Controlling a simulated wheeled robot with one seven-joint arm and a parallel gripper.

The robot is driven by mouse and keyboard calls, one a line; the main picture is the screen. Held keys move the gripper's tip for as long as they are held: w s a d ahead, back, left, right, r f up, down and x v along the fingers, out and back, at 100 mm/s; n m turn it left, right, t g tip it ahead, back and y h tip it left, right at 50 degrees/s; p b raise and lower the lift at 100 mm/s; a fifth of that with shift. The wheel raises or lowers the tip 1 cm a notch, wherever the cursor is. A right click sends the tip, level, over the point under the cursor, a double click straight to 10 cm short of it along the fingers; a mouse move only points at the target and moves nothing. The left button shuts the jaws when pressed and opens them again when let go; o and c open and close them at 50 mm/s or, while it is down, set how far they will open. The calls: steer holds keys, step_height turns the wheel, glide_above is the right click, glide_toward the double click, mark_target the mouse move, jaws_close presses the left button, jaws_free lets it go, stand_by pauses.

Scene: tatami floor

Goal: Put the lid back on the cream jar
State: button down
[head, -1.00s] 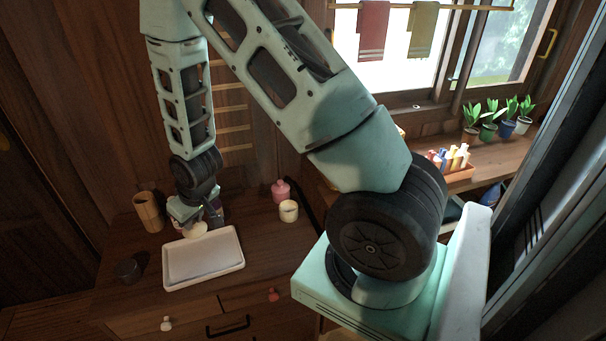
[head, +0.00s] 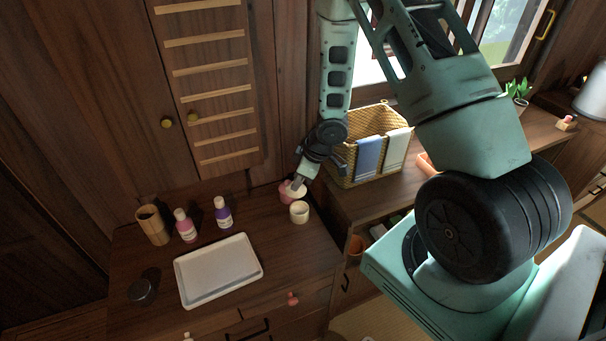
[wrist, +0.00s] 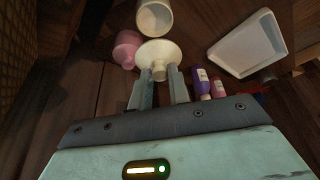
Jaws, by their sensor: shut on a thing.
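The cream jar (head: 299,212) stands upright and open on the wooden cabinet top; it also shows at the top of the wrist view (wrist: 155,17). My gripper (head: 298,184) is shut on the knob of a pale round lid (wrist: 158,52). In the wrist view the lid is held between the fingertips, just short of the jar and apart from its mouth as far as I can tell. In the head view the lid is small and partly hidden by the fingers, just behind the jar. A pink bottle (wrist: 127,48) stands close beside the jar, partly covered by the lid and gripper in the head view.
A white tray (head: 218,270) lies left of the jar. A pink bottle (head: 186,226) and a purple bottle (head: 222,212) stand behind it, with a wooden cup (head: 152,225) and dark jar (head: 142,292) further left. A wicker basket (head: 368,140) with towels stands at right.

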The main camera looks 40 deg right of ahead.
mark_target(303, 190)
steer(key=shift+s+d+n, duration=0.3)
steer(key=shift+s+n, duration=0.1)
steer(key=shift+f, duration=0.2)
step_height(303, 190, down, 4)
steer(key=b, duration=0.5)
steer(key=shift+a+f, duration=0.1)
steer(key=shift+f, duration=0.1)
steer(key=shift+f+b, duration=0.55)
steer(key=shift+f, duration=0.3)
steer(key=shift+r+p, duration=0.1)
steer(key=shift+p, duration=0.35)
steer(key=shift+f, duration=0.25)
stand_by(1.4)
